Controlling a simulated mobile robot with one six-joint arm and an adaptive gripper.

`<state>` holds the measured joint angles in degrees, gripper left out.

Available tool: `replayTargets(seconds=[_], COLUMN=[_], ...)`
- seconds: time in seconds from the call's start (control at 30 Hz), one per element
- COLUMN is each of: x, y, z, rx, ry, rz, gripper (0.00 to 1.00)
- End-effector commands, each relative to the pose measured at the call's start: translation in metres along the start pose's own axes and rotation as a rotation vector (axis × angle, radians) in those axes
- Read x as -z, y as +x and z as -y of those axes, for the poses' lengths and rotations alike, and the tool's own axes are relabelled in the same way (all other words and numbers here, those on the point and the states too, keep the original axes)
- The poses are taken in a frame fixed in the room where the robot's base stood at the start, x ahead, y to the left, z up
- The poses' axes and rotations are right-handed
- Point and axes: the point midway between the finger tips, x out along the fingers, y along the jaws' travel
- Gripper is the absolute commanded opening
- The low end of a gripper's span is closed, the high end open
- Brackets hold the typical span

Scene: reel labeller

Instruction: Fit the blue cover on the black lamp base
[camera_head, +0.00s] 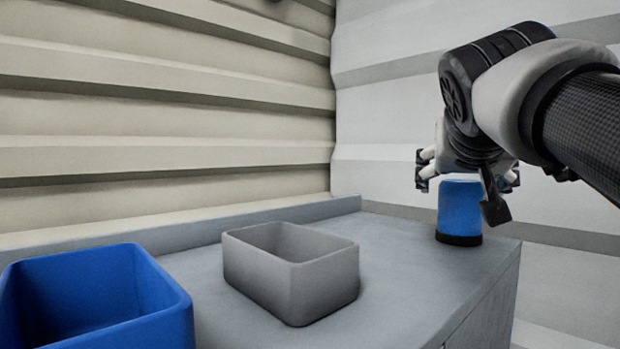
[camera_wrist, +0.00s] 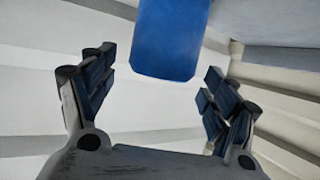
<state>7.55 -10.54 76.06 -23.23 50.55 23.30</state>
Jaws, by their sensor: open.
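The blue cover (camera_head: 460,207) stands upright on the black lamp base (camera_head: 458,239) near the right corner of the grey table. Only a low dark band of the base shows below the cover, and no gap is visible between them. My gripper (camera_head: 467,180) is open just above the cover, with its fingers spread to either side of the cover's top. In the wrist view the cover (camera_wrist: 170,38) lies between and beyond the open fingers of my gripper (camera_wrist: 160,65), with clear space on both sides. The base is not visible in the wrist view.
A grey open bin (camera_head: 312,285) stands mid-table and looks empty. A blue open bin (camera_head: 160,325) is at the front left. The table (camera_head: 405,270) is clear between the grey bin and the lamp. Ribbed walls (camera_head: 170,120) rise behind.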

Motion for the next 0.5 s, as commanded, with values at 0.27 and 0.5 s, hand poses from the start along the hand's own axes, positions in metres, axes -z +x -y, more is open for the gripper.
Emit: replayTargets(seconds=[0.27,0.5], x=[0.001,0.0], y=[-0.062,-0.096], z=[0.001,0.001], rx=[0.005,0.004], ry=[0.001,0.0], rz=[-0.004,-0.001], gripper=[0.8,0.8])
